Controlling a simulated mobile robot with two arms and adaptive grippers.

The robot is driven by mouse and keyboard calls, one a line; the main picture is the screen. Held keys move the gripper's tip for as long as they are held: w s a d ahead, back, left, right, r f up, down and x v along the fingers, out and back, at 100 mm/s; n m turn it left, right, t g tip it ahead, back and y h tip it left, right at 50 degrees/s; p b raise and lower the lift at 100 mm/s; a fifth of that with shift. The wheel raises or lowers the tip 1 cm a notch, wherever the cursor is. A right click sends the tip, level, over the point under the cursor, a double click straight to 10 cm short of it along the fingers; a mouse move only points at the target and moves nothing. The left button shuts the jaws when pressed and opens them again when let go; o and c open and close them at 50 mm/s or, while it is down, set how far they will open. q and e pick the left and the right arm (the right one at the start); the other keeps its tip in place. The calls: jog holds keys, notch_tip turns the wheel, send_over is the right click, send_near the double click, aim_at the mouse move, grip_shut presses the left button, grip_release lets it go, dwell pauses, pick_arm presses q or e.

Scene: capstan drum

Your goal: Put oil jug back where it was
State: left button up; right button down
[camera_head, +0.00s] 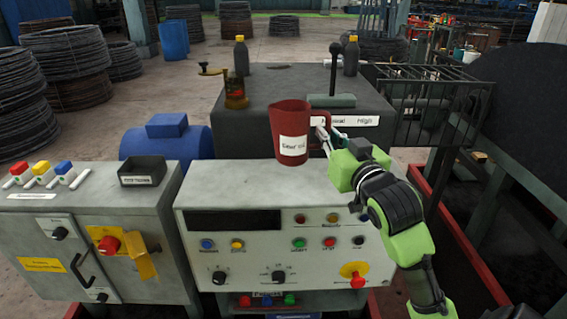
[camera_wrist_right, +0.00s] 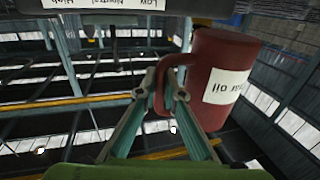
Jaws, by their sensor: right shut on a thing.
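The red oil jug (camera_head: 291,118) with a white label is near the middle of the head view, in front of the dark grey gearbox housing. My right gripper (camera_head: 325,134) comes in from the right and is shut on the jug's handle. The right wrist view shows the jug (camera_wrist_right: 222,75) to the right of the fingers, with the fingertips (camera_wrist_right: 160,97) at its handle. The jug looks upright in the head view, over the back part of the control panel's top. I cannot tell whether its base touches that top. My left gripper is not in view.
The control panel (camera_head: 255,187) has a light top with free room. A small black tray (camera_head: 142,171) sits on the left cabinet. A wire basket (camera_head: 425,105) is at right.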

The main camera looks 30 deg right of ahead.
jog(key=w+f+p, duration=0.1)
jog(key=w+f, duration=0.2)
jog(key=w+a+f+p, duration=0.1)
jog(key=w+f, duration=0.3)
jog(key=w+a+f+p, duration=0.1)
jog(key=w+f, duration=0.2)
jog(key=shift+w+a+f, duration=0.1)
jog(key=shift+w+f, duration=0.15)
jog(key=shift+f, duration=0.4)
jog(key=shift+f, duration=0.1)
jog(key=c, duration=2.5)
grip_release()
jog(key=shift+f, duration=0.15)
jog(key=o, duration=0.3)
jog(key=shift+o, duration=0.2)
jog(key=shift+s, duration=0.1)
jog(key=shift+r, duration=0.2)
